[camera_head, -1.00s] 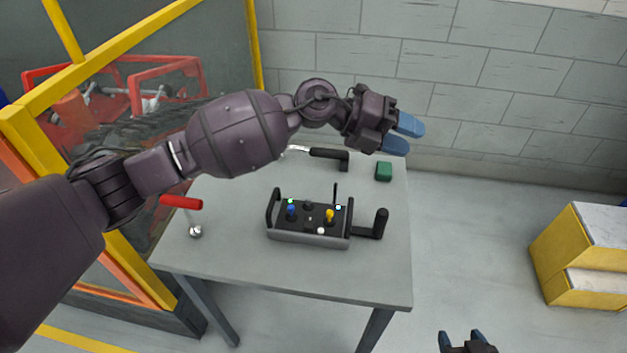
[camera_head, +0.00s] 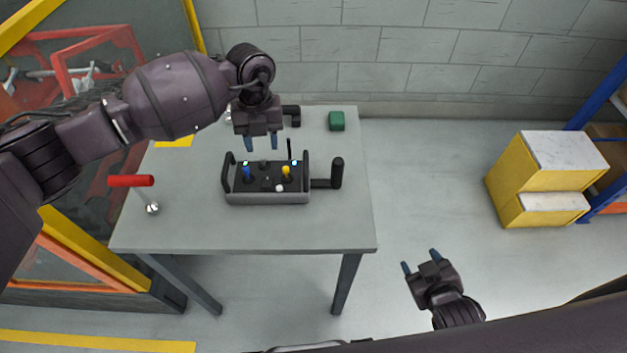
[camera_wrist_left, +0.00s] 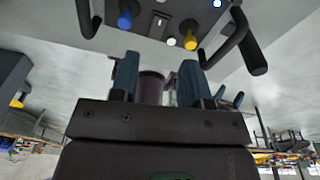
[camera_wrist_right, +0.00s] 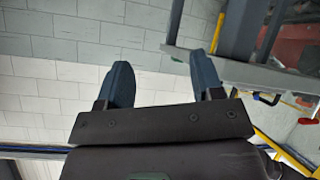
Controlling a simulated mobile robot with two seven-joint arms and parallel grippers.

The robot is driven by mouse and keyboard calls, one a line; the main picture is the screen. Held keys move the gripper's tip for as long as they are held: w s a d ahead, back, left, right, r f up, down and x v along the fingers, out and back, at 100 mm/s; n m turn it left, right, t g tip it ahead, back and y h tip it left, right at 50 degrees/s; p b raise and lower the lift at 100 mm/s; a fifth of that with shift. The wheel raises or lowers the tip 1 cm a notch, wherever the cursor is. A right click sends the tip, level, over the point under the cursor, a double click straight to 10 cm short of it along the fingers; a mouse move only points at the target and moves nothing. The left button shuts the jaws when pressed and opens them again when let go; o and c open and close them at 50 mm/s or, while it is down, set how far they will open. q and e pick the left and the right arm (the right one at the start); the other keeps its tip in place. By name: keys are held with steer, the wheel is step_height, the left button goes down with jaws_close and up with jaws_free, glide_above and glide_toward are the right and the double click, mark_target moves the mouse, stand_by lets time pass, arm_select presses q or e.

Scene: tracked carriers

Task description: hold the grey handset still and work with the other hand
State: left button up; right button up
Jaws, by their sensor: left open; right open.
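The grey handset (camera_head: 268,196) lies on the grey table, with a black top, a blue stick, a yellow stick, loop handles at both ends and a black crank on its right side. In the left wrist view its panel (camera_wrist_left: 159,20) shows upside down beyond the fingertips. My left gripper (camera_head: 261,142) is open, pointing down at the back edge of the handset, apart from it as far as I can tell. My right gripper (camera_head: 420,258) is open and empty, low and to the right of the table. In the right wrist view nothing is between its fingers (camera_wrist_right: 163,85).
On the table (camera_head: 330,225) are a red-handled tool (camera_head: 131,181) at left, a green block (camera_head: 336,121) at the back right, and a black-handled tool (camera_head: 291,116) partly behind my left gripper. Yellow boxes (camera_head: 520,185) stand on the floor at right. The table's front right is clear.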

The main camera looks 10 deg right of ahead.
mark_target(339, 162)
steer(key=w+a+r+n+t+h, duration=0.1)
steer(key=w+a+r+n, duration=0.1)
steer(key=n, duration=0.6)
steer(key=w+a+r+n+t+h, duration=0.1)
steer(key=w+a+r+n+h, duration=0.1)
steer(key=w+a+n, duration=0.3)
steer(key=w+a+r+n+t+h, duration=0.1)
steer(key=w+a+n, duration=0.3)
steer(key=n, duration=0.7)
steer(key=shift+w+a+r+h, duration=0.1)
steer(key=shift+a+r+h, duration=0.1)
steer(key=shift+a, duration=0.35)
steer(key=shift+w+a+r+h, duration=0.1)
steer(key=shift+a+r+h, duration=0.1)
steer(key=shift+a, duration=0.3)
steer(key=w+a+n, duration=0.1)
steer(key=a+r+n+t, duration=0.1)
steer(key=a, duration=0.1)
steer(key=w+a+n+t+h, duration=0.1)
steer(key=a, duration=0.1)
steer(key=shift+w+a+r+n, duration=0.25)
steer(key=shift+w+r+n, duration=0.05)
steer(key=shift+w+d, duration=0.1)
steer(key=shift+w, duration=0.4)
steer(key=x, duration=0.9)
steer(key=shift+w+d+r, duration=0.2)
steer(key=shift+w+r, duration=0.05)
steer(key=shift+w, duration=0.1)
